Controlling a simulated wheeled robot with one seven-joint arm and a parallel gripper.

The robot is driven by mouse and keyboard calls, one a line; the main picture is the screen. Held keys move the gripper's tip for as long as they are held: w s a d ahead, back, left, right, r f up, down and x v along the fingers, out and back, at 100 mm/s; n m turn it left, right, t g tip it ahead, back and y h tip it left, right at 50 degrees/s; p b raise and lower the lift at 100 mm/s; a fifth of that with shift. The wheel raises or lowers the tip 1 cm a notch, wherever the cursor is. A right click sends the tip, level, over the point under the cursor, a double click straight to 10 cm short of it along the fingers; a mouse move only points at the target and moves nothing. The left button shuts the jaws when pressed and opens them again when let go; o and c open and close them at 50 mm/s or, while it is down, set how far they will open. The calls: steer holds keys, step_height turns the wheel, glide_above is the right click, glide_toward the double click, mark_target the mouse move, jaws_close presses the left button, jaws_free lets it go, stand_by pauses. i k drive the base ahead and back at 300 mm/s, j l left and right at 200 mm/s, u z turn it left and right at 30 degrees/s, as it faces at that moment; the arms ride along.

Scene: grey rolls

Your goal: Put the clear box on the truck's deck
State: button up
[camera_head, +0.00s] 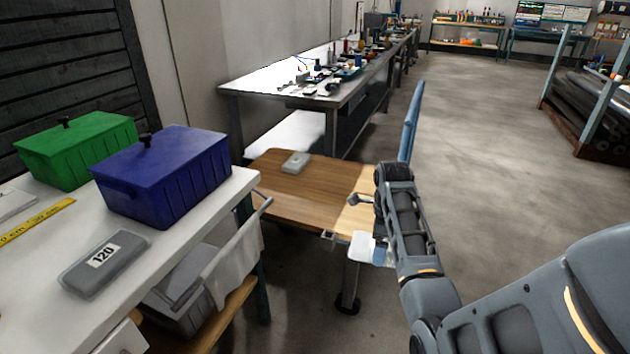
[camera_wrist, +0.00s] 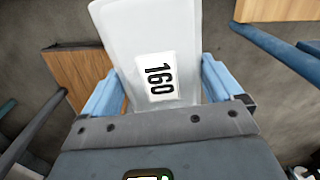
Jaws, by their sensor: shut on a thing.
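The clear box (camera_wrist: 126,32) is a pale, whitish container labelled 160. It sits between the blue fingers of my gripper (camera_wrist: 160,88) in the wrist view, and the gripper is shut on it. In the head view the box (camera_head: 361,246) shows as a small white shape beside a blue finger of my gripper (camera_head: 374,250), partly hidden by it. It appears in front of the near right edge of the truck's wooden deck (camera_head: 325,195); its height relative to the deck is hard to tell. The deck also shows at the left in the wrist view (camera_wrist: 70,72).
A small grey box (camera_head: 295,162) lies on the deck's far left part. The truck's blue upright (camera_head: 411,120) stands at the right. A white table (camera_head: 150,262) at the left bears blue (camera_head: 165,175) and green (camera_head: 75,150) bins and a grey box labelled 120 (camera_head: 104,264). The deck's middle is clear.

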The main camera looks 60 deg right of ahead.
mark_target(286, 192)
steer(key=i+l, duration=0.6)
steer(key=l, duration=0.15)
steer(key=i+l, duration=0.6)
steer(key=l, duration=0.1)
